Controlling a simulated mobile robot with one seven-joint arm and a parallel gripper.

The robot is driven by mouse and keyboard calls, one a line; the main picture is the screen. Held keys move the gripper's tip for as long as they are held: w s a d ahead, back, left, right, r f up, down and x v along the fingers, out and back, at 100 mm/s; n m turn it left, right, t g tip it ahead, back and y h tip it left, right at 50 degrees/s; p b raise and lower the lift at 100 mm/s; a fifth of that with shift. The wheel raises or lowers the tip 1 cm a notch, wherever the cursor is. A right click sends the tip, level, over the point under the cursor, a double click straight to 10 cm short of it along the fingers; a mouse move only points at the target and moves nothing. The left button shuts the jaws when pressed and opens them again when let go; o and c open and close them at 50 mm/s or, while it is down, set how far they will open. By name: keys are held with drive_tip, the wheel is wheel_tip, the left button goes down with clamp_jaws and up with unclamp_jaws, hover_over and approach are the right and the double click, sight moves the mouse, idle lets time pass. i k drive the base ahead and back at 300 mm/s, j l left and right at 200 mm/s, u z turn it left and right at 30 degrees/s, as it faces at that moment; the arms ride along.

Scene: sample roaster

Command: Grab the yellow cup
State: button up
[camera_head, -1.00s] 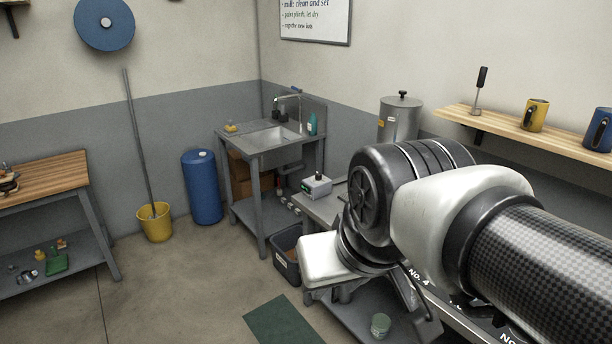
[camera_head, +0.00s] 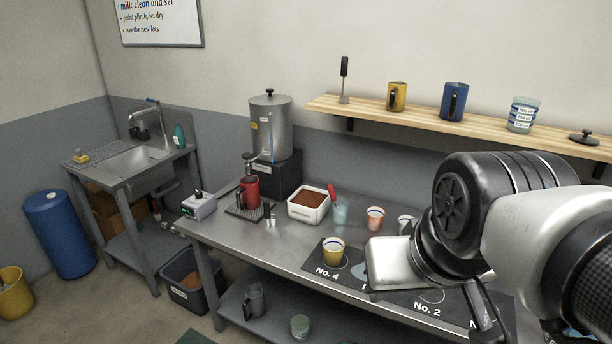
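A small yellow cup (camera_head: 333,252) with a pale inside stands upright on the dark mat, by the "No. 4" label, near the front edge of the steel table. A taller yellow mug (camera_head: 397,97) with a dark handle stands on the wooden wall shelf. My gripper (camera_head: 487,318) shows only as a dark part below my wrist, at the lower right, over the mat's right side. It is apart from the yellow cup. Its fingertips are not clear, so I cannot tell its opening.
The steel table (camera_head: 232,235) also holds a pink cup (camera_head: 375,218), a white bin of brown grounds (camera_head: 308,205) and a red canister (camera_head: 249,191). My arm hides the table's right part.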

sight(334, 247)
drive_tip(key=i+j, duration=1.2)
drive_tip(key=k+j+u, duration=0.05)
drive_tip(key=j, duration=0.05)
